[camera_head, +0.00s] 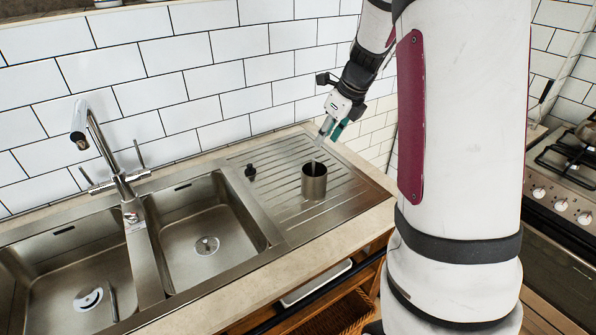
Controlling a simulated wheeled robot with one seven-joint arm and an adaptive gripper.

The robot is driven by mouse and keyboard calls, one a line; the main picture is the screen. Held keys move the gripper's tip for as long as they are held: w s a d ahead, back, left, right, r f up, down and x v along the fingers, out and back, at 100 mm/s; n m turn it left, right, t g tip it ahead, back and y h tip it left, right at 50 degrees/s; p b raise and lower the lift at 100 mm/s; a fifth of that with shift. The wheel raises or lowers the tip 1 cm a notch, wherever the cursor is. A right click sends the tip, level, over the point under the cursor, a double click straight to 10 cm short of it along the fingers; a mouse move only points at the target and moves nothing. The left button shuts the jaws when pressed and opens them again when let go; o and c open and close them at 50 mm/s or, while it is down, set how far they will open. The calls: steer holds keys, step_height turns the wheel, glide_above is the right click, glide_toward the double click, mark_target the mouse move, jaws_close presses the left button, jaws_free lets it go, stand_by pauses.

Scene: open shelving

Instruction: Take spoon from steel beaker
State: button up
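The steel beaker (314,188) stands upright on the ribbed drainboard, right of the sink basins. A thin pale spoon handle (316,154) rises out of its mouth. The spoon's lower part is hidden inside the beaker. My gripper (328,136) is above the beaker, pointing down and slightly left. Its fingertips are at or very near the top of the handle. The fingers are too small in view to tell whether they are closed on the handle.
A small black stopper (250,172) stands left of the beaker. The double sink (205,225) with a tall faucet (105,150) lies further left. The tiled wall (230,75) is close behind. A gas stove (568,165) is at the right. The drainboard around the beaker is mostly clear.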

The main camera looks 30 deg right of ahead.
glide_toward(314, 164)
steer(key=shift+m, duration=0.3)
steer(key=x, duration=0.5)
steer(key=shift+a, duration=0.2)
steer(key=shift+d+p+x, duration=0.15)
steer(key=shift+p+x, duration=0.05)
steer(key=shift+x, duration=1.15)
steer(key=shift+d+p+x, duration=0.15)
steer(key=shift+x, duration=1.2)
steer(key=shift+w+r, duration=0.1)
steer(key=shift+w, duration=0.1)
jaws_close()
